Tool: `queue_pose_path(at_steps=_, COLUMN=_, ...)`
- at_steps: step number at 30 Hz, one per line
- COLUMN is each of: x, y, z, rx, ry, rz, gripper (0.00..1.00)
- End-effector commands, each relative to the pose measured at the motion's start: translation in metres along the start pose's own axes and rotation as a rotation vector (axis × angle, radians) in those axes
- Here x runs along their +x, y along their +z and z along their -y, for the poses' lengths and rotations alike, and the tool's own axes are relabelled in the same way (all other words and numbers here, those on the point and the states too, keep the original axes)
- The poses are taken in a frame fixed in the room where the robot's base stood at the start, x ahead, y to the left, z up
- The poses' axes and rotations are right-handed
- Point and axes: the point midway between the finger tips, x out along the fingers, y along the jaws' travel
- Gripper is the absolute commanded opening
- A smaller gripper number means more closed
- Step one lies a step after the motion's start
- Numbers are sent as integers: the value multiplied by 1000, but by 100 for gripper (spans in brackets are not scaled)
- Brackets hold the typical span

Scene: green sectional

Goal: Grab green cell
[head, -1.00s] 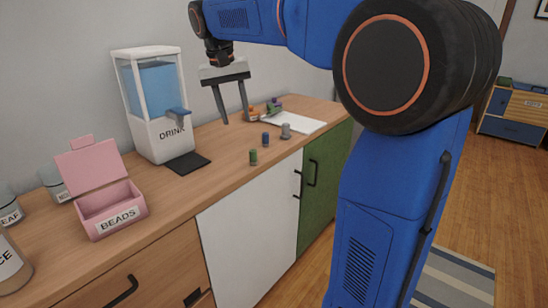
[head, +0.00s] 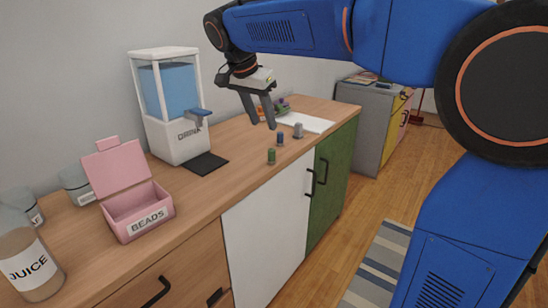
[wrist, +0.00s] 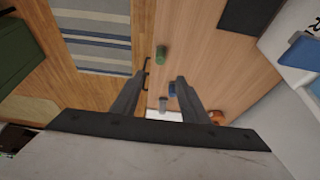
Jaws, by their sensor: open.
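The green cell (head: 271,156) is a small green cylinder standing upright near the front edge of the wooden counter, in front of a blue cell (head: 281,139) and a grey one (head: 298,130). In the wrist view the green cell (wrist: 161,54) shows beyond the fingertips, and the blue cell (wrist: 172,90) is between the fingers in the picture. My gripper (head: 262,124) is open and empty, above the counter near the cells. In the wrist view my gripper (wrist: 160,78) has its two fingers spread apart.
A drink dispenser (head: 182,140) with a dark mat (head: 205,164) stands left of the cells. A pink BEADS box (head: 135,218) is open at the left. A white sheet (head: 312,122) and small coloured objects lie behind the cells. The counter around the green cell is clear.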

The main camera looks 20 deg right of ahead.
Motion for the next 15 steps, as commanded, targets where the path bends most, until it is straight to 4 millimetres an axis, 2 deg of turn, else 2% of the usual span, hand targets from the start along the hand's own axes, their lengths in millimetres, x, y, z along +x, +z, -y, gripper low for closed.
queue_pose_path(at_steps=9, x=56, y=0, z=-1, rx=-1, ry=4, rz=2, gripper=41)
queue_pose_path(at_steps=15, x=75, y=0, z=0, rx=-1, ry=1, rz=1, gripper=41)
